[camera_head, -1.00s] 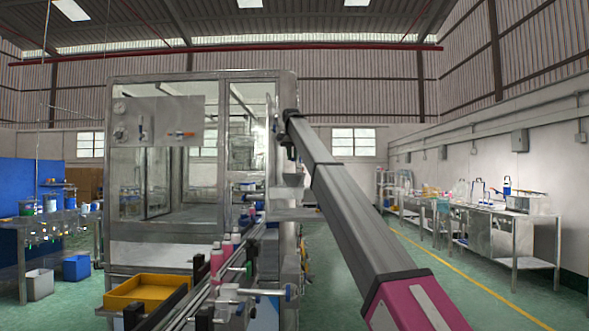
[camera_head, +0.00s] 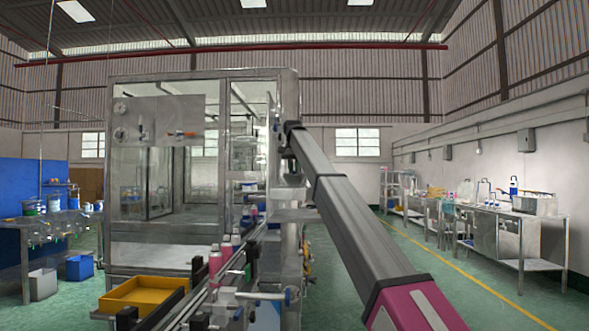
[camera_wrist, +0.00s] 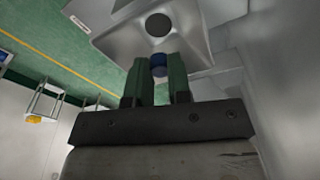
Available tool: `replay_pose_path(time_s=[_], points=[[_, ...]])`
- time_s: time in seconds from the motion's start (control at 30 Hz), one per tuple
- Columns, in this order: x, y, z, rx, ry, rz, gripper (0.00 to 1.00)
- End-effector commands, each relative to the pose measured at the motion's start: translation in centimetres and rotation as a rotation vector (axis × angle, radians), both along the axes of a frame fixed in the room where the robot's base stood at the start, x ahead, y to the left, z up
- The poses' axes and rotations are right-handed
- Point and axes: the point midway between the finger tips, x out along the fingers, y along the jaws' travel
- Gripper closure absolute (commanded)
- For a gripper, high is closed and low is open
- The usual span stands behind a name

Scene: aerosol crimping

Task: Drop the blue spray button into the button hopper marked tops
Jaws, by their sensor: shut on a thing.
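In the wrist view, my gripper (camera_wrist: 159,75) has two green fingers shut on the blue spray button (camera_wrist: 159,60), which sits between the fingertips. Just beyond the button in the picture is the button hopper (camera_wrist: 190,35), a pale grey metal tray with sloping walls and a dark round opening at its bottom. The button appears close to the opening in the picture; I cannot tell its height above it. A small white label (camera_wrist: 80,22) sits at the hopper's left edge, its text too small to read. In the head view the gripper and button are hidden.
The glass-walled machine (camera_head: 200,165) stands ahead, with a conveyor carrying pink bottles (camera_head: 215,262) before it. A yellow tray (camera_head: 145,294) sits left of the conveyor. A metal bench (camera_head: 497,235) lines the right wall. The green floor between is clear.

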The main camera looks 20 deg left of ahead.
Motion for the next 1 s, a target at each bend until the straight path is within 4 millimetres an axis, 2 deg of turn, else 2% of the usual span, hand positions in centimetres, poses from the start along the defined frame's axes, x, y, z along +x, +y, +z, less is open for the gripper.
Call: replay_pose_path(time_s=[0.3, 0.33, 0.4, 0.77, 0.93, 1.0], points=[[0.0, 0.0, -0.6, 0.0, 0.0, 0.0, 1.0], [0.0, 0.0, -0.6, 0.0, 0.0, 0.0, 0.75], [0.0, 0.0, -0.6, 0.0, 0.0, 0.0, 0.54], [0.0, 0.0, -0.4, 0.0, 0.0, 0.0, 0.54], [0.2, 0.0, 1.0, 0.0, 0.0, 0.0, 0.54], [0.8, -0.2, 1.9, 0.0, 0.0, -0.002, 0.54]])
